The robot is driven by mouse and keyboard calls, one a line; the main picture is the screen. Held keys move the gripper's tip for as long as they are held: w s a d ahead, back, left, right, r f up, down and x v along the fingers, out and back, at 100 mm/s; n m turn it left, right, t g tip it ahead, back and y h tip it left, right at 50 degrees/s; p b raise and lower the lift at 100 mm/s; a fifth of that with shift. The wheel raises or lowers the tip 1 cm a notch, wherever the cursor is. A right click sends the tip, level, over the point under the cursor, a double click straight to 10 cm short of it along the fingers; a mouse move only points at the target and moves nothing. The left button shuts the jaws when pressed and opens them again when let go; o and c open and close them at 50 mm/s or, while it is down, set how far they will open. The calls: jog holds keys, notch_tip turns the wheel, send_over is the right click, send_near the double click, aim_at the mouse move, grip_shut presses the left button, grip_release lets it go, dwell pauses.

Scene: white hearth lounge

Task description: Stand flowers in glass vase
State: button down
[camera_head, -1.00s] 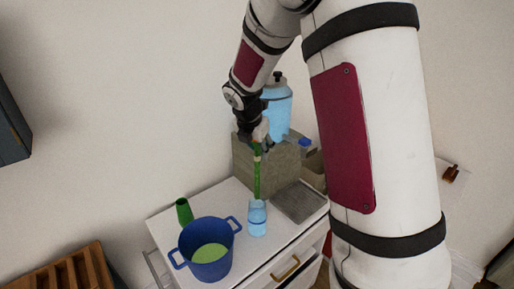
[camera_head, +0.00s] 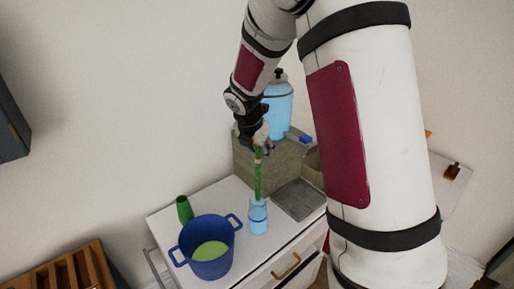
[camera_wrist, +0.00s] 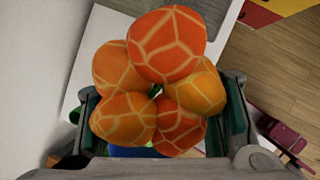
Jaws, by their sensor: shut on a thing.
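My gripper (camera_head: 258,146) is shut on the flowers, high above the white cabinet top. In the head view their green stem (camera_head: 258,175) hangs nearly upright below the fingers. The light-blue glass vase (camera_head: 258,218) stands upright on the cabinet, directly below the stem. The stem's lower end meets the vase's mouth in the head view; I cannot tell how far inside it is.
A blue pot (camera_head: 208,248) with green contents and a green cup (camera_head: 184,209) stand left of the vase. A grey box (camera_head: 262,165) and a blue bottle (camera_head: 279,108) are behind. A grey panel (camera_head: 298,200) lies to the right.

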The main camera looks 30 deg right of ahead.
aim_at(256, 172)
jog(key=shift+f+b, duration=1.4)
jog(key=shift+f, duration=3.6)
jog(key=c, duration=0.5)
grip_release()
jog(key=shift+r, duration=0.1)
jog(key=v, duration=1.1)
jog(key=shift+s+a+r, duration=0.2)
jog(key=shift+r, duration=0.1)
jog(key=shift+r, duration=0.1)
